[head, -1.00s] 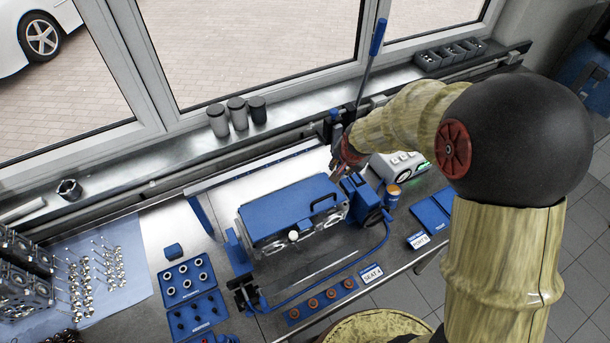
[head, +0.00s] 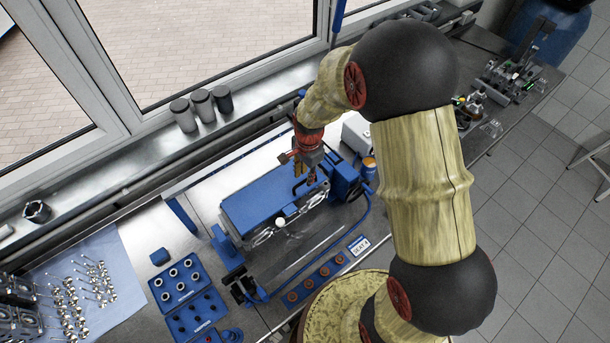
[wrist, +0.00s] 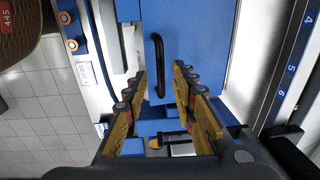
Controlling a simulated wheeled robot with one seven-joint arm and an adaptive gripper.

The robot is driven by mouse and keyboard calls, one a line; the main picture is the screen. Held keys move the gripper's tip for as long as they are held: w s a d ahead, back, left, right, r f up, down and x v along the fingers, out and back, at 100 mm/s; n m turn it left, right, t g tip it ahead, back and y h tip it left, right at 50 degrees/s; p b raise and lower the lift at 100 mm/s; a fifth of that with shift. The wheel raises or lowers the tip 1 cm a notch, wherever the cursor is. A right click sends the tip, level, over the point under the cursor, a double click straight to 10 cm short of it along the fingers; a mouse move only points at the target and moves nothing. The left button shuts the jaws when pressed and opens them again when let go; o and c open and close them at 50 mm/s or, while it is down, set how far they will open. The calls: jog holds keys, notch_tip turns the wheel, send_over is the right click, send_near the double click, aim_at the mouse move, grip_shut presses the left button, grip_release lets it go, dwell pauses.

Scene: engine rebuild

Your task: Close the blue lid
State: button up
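The blue lid (head: 262,198) is a flat blue panel over a metal-sided unit with round fan-like shapes on its front. I cannot tell whether it is fully seated. My gripper (head: 306,178) is at the lid's right end. In the wrist view, the lid (wrist: 200,50) fills the upper middle and its black bar handle (wrist: 159,68) runs lengthwise. The two fingers of my gripper (wrist: 160,78) are apart, one on each side of the handle's near end, with visible gaps. Whether they touch the lid is unclear.
A blue motor-like block (head: 343,180) stands right of the unit. A blue tray of rings (head: 177,281) lies at left, and a strip of orange rings (head: 315,280) in front. Grey canisters (head: 202,105) stand on the sill behind. Valves (head: 95,285) lie on a cloth at far left.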

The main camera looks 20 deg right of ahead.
jog(key=shift+w+f, duration=0.1)
jog(key=shift+f, duration=0.75)
jog(key=c, duration=0.3)
jog(key=c, duration=0.4)
grip_shut()
